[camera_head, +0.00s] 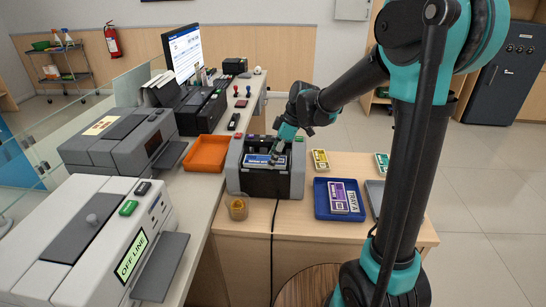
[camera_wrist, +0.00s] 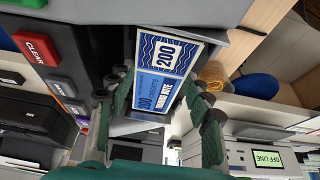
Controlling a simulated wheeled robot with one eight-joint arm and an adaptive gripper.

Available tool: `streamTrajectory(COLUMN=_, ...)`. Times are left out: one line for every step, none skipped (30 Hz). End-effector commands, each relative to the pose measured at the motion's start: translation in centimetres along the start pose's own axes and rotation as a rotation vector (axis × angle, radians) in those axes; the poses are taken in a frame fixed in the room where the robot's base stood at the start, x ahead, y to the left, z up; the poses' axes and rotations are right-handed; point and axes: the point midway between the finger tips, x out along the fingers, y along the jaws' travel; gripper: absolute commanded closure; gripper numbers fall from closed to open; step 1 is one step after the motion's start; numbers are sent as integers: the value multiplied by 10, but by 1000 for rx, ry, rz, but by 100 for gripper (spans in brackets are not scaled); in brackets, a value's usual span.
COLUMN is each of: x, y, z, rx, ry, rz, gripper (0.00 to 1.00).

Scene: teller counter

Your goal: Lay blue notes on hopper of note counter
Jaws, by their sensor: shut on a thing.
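The blue notes (camera_head: 257,160), a banded bundle marked 200, are between the side walls at the top of the grey note counter (camera_head: 265,185). In the wrist view the notes (camera_wrist: 162,72) show their printed face just beyond my fingers. My gripper (camera_head: 277,156) reaches down over the hopper from the upper right. Its green fingers (camera_wrist: 160,98) are shut on the near part of the bundle. Whether the notes rest fully on the hopper cannot be told.
An orange tray (camera_head: 187,154) is left of the counter. A black cable (camera_head: 274,240) hangs down the front.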

Motion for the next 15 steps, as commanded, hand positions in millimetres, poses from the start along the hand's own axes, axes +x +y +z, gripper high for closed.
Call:
streamTrajectory(x=0, y=0, z=0, rx=0, ry=0, rz=0, gripper=78)
streamTrajectory(x=0, y=0, z=0, rx=0, ry=0, rz=0, gripper=78)
streamTrajectory(x=0, y=0, z=0, rx=0, ry=0, rz=0, gripper=78)
streamTrajectory(x=0, y=0, z=0, rx=0, ry=0, rz=0, gripper=78)
streamTrajectory(x=0, y=0, z=0, rx=0, ry=0, rz=0, gripper=78)
streamTrajectory(x=1, y=0, z=0, rx=0, ry=0, rz=0, gripper=78)
streamTrajectory(x=2, y=0, z=1, rx=0, ry=0, rz=0, gripper=78)
streamTrajectory(x=2, y=0, z=1, rx=0, ry=0, rz=0, gripper=47)
streamTrajectory(x=2, y=0, z=0, rx=0, ry=0, rz=0, gripper=42)
streamTrajectory(x=1, y=0, z=0, rx=0, ry=0, rz=0, gripper=38)
streamTrajectory(x=1, y=0, z=0, rx=0, ry=0, rz=0, gripper=34)
streamTrajectory(x=1, y=0, z=0, rx=0, ry=0, rz=0, gripper=29)
streamTrajectory(x=1, y=0, z=0, rx=0, ry=0, rz=0, gripper=29)
streamTrajectory(x=1, y=0, z=0, rx=0, ry=0, rz=0, gripper=29)
streamTrajectory(x=1, y=0, z=0, rx=0, ry=0, rz=0, gripper=29)
